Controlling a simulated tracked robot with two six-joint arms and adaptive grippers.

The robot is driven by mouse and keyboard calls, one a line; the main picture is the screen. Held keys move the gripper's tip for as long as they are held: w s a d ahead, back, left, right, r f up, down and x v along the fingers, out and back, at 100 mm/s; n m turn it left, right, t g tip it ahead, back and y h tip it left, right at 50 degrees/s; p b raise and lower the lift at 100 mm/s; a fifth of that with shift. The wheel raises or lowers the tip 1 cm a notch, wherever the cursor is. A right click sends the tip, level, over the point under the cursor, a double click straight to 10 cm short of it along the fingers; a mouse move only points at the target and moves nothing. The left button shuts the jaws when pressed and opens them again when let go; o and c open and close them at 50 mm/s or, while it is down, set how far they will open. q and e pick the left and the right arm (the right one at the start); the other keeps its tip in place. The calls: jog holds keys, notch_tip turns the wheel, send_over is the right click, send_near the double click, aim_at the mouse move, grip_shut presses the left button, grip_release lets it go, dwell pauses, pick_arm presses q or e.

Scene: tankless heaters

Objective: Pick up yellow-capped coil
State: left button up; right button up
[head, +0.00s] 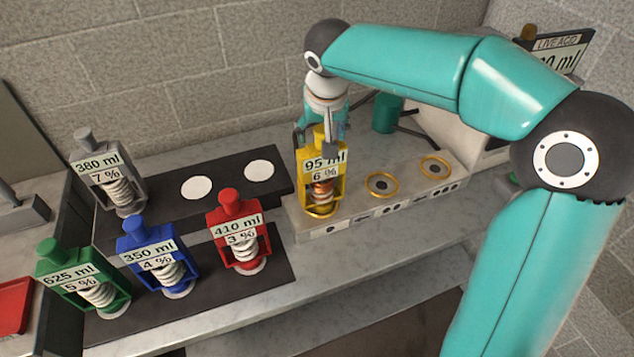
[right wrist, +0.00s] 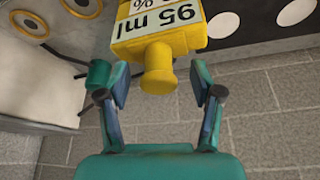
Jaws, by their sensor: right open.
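The yellow-capped coil (head: 322,174) stands upright on the left ring position of the pale stone block, with a label reading 95 ml and 6 %. In the right wrist view its yellow cap (right wrist: 158,68) lies between the fingers, with a visible gap on each side. My right gripper (head: 320,138) is above and around the cap from behind, and it is open; its two fingers show in the right wrist view (right wrist: 160,88). The left gripper is not in view.
Red (head: 238,232), blue (head: 157,256) and green (head: 82,278) coils stand on a dark mat (head: 215,302) at front left. A grey coil (head: 108,172) stands behind on a dark slab with two white discs (head: 196,187). Two gold rings (head: 382,184) are empty.

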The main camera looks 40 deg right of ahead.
jog(key=shift+w+f, duration=0.1)
jog(key=shift+f, duration=0.25)
grip_shut()
jog(key=shift+r, duration=0.15)
